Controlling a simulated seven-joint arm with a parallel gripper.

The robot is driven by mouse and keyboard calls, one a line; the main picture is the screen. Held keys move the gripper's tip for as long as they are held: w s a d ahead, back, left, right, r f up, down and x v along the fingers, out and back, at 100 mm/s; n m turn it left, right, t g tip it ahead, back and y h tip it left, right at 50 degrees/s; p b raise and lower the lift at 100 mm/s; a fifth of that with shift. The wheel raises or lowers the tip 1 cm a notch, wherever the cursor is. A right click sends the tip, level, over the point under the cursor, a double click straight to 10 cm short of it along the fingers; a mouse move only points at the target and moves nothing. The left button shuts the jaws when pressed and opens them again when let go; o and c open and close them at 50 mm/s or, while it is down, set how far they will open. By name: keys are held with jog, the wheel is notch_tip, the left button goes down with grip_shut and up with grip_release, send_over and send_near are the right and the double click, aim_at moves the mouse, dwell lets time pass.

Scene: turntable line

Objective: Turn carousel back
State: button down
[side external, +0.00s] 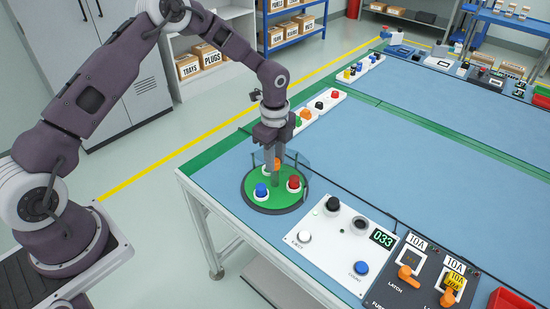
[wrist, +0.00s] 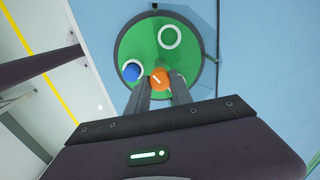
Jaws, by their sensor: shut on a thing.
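The carousel is a round green disc with a dark rim (side external: 248,204) on the near left corner of the blue table. It also shows in the wrist view (wrist: 140,48). On it are a blue knob (side external: 261,189), a red knob (side external: 294,182) and an orange knob (wrist: 160,78) with a white line. The blue knob (wrist: 132,72) is just left of the orange one in the wrist view, and a white ring (wrist: 170,37) lies beyond. My gripper (side external: 273,180) points down over the disc, its fingers (wrist: 161,88) shut on the orange knob. The fingers partly hide that knob in the side view.
Right of the carousel is a white panel (side external: 325,250) with a black knob, white and blue buttons and a display reading 033. A dark fuse panel (side external: 425,275) with orange handles adjoins it. A clear guard (side external: 300,160) stands behind the disc. The table's middle is clear.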

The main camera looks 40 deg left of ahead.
jog(key=shift+r, duration=0.1)
jog(key=c, duration=1.1)
grip_release()
notch_tip(320, 180, up, 8)
jog(key=shift+s+f, duration=0.1)
jog(key=shift+f, duration=0.15)
jog(key=s+r+n+t+y, duration=0.1)
jog(key=s+r+n, duration=0.2)
jog(key=s+r, duration=0.4)
jog(key=s+r+n+t, duration=0.1)
jog(key=s+r+n, duration=0.35)
jog(key=r, duration=0.55)
jog(key=s+r+n+t, duration=0.1)
jog(key=s+n, duration=0.2)
jog(key=s, duration=0.4)
jog(key=s+r+n+t, duration=0.1)
jog(key=s+n, duration=0.2)
jog(key=s, duration=0.3)
jog(key=s+r+n+t+h, duration=0.1)
jog(key=s+n, duration=0.3)
jog(key=s, duration=0.3)
jog(key=shift+s+d, duration=0.3)
jog(key=shift+s, duration=0.05)
